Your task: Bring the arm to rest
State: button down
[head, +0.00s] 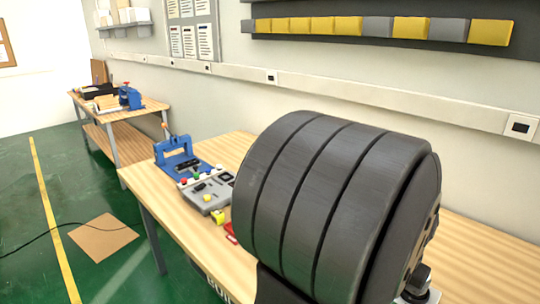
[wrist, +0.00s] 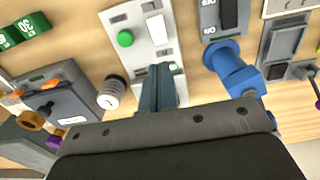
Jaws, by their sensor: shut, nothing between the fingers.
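My gripper (wrist: 159,70) shows in the wrist view, with its two dark fingers together and nothing between them. The fingertips lie in front of a light grey panel (wrist: 130,25) with a green button. I cannot tell how far above the panel they are. In the head view my gripper is not visible; a large dark grey ribbed part of my arm fills the right foreground and hides part of the table.
The wooden table (head: 475,255) carries a blue fixture (head: 176,152) and a grey control box (head: 208,190). The wrist view shows a blue part (wrist: 232,70), a grey box (wrist: 68,105) and a knurled knob (wrist: 111,92) around the fingers. Another bench (head: 130,146) stands farther back.

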notch_tip(320, 180, up, 13)
jog(key=s+a+t+h, duration=0.1)
jog(key=s+a, duration=0.1)
jog(key=shift+s+a, duration=0.35)
jog(key=shift+a, duration=0.05)
